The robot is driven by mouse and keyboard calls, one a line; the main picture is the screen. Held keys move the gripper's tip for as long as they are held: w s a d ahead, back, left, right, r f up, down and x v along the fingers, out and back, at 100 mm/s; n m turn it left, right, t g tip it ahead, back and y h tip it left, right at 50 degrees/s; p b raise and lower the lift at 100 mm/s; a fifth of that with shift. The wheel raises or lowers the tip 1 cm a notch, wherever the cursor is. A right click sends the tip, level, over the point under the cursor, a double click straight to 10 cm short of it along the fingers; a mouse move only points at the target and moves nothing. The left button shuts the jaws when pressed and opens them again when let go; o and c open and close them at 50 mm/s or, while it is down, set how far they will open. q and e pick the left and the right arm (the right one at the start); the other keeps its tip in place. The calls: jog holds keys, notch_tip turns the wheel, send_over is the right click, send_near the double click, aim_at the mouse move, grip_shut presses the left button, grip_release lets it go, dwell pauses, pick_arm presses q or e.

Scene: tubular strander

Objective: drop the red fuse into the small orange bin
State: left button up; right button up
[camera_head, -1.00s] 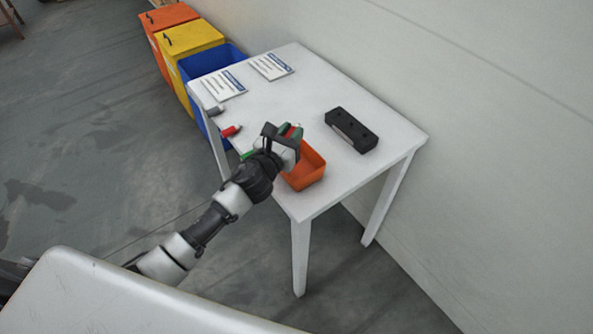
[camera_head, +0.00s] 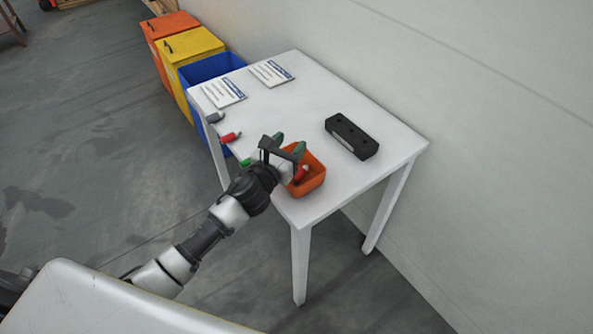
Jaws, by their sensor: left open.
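The small orange bin (camera_head: 313,184) stands on the white table near its front edge. A red fuse (camera_head: 302,174) with a pale end shows inside the bin, partly hidden by my left gripper. My left gripper (camera_head: 289,143) is open above the bin's left rim, and no fuse is between its fingers. Another red fuse (camera_head: 231,137) lies near the table's left edge. My right gripper is not in view.
A green piece (camera_head: 245,162) and a grey piece (camera_head: 215,117) lie along the table's left edge. A black block with holes (camera_head: 351,137) and two printed sheets (camera_head: 222,90) lie on the white table (camera_head: 290,90). Orange, yellow (camera_head: 190,52) and blue large bins stand behind it.

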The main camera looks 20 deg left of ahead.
pick_arm(q)
jog(key=b+v, duration=0.1)
jog(key=v, duration=0.8)
jog(key=shift+s, duration=0.4)
jog(key=shift+a, duration=0.1)
